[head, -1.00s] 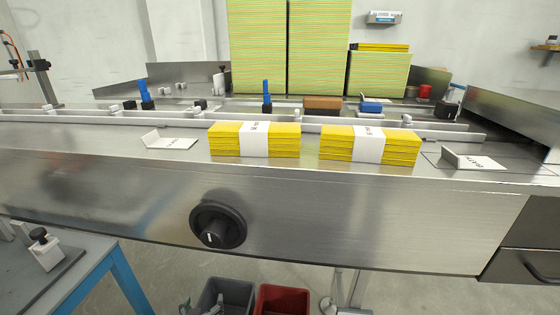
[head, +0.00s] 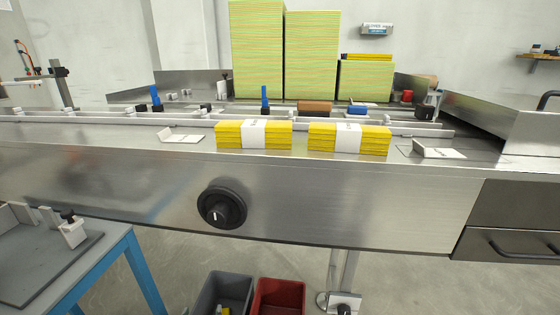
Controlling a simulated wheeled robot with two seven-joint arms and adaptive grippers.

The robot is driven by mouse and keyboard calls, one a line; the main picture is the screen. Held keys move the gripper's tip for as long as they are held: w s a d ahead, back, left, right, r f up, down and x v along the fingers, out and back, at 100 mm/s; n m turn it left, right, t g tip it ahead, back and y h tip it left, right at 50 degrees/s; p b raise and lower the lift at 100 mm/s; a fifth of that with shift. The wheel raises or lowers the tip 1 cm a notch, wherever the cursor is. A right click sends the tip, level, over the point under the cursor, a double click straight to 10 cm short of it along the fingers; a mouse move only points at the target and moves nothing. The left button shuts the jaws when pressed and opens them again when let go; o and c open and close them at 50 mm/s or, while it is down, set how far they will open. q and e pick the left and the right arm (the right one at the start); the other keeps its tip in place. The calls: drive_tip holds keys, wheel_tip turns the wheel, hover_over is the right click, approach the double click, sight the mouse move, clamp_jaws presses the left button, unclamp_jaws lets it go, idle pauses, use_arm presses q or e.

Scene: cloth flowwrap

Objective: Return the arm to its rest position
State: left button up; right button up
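Neither of my arms nor grippers shows in the head view. Two yellow cloth stacks with white paper bands, a left one (head: 229,134) and a right one (head: 375,140), lie side by side on the steel machine top (head: 200,153), with a small gap between them. A bent metal plate with a label (head: 184,138) lies left of the stacks, and another labelled plate (head: 440,152) lies to their right.
Tall yellow-green stacks (head: 258,50) stand behind the conveyor rails. A black knob (head: 222,206) sticks out of the machine's front. A grey bin (head: 220,292) and a red bin (head: 279,297) stand on the floor. A blue-framed table (head: 85,265) is at lower left.

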use_arm(q)
drive_tip(key=shift+s+a+g, duration=0.1)
drive_tip(key=shift+s+g, duration=0.2)
drive_tip(key=shift+s, duration=0.25)
use_arm(e)
drive_tip(key=shift+s+d+r, duration=0.15)
drive_tip(key=shift+d+r, duration=0.05)
